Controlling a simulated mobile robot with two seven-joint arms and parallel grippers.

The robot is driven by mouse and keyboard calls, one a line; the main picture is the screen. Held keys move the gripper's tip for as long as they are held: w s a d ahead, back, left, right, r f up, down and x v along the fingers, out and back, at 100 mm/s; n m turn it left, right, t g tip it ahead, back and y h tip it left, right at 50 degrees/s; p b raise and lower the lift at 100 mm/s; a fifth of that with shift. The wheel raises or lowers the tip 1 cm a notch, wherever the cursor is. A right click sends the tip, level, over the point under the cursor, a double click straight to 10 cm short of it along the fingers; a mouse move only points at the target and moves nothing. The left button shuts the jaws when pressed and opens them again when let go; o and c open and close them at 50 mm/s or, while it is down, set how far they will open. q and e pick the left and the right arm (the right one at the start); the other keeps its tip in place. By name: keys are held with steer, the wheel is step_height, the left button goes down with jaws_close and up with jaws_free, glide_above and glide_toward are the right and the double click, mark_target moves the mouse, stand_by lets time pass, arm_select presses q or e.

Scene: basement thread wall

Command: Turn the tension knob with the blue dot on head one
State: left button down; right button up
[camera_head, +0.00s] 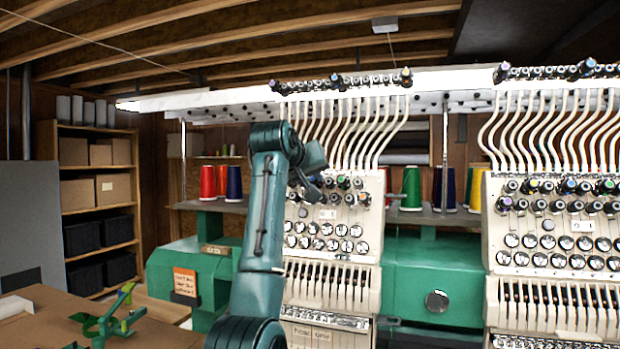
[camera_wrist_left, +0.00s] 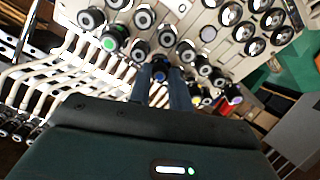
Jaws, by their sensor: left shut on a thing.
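The near embroidery head (camera_head: 332,240) is a cream panel with rows of black tension knobs and chrome discs. My left gripper (camera_head: 310,192) is at the left end of its upper knob rows; in the head view my arm hides the knob there. In the left wrist view, my two dark fingers (camera_wrist_left: 162,88) are closed around a black knob with a blue dot (camera_wrist_left: 160,75). The knob sits on the panel between the fingertips. A green-dot knob (camera_wrist_left: 109,43) is to its left, apart from the fingers. My right gripper is not in view.
Neighbouring knobs (camera_wrist_left: 203,68) stand close to the fingers. Pale thread tubes (camera_head: 350,130) curve down above the panel. A second head (camera_head: 550,240) with similar knobs stands at the right. Thread cones (camera_head: 411,188) stand on the shelf behind; a cardboard-coloured table (camera_head: 70,320) is at lower left.

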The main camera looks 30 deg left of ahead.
arm_select(q)
steer(key=m, duration=0.6)
steer(key=shift+a, duration=0.1)
steer(key=shift+m, duration=2.7)
steer(key=c, duration=1.3)
jaws_free()
steer(key=b+v, duration=0.4)
steer(key=v, duration=0.9)
steer(key=shift+s+a+r, duration=0.1)
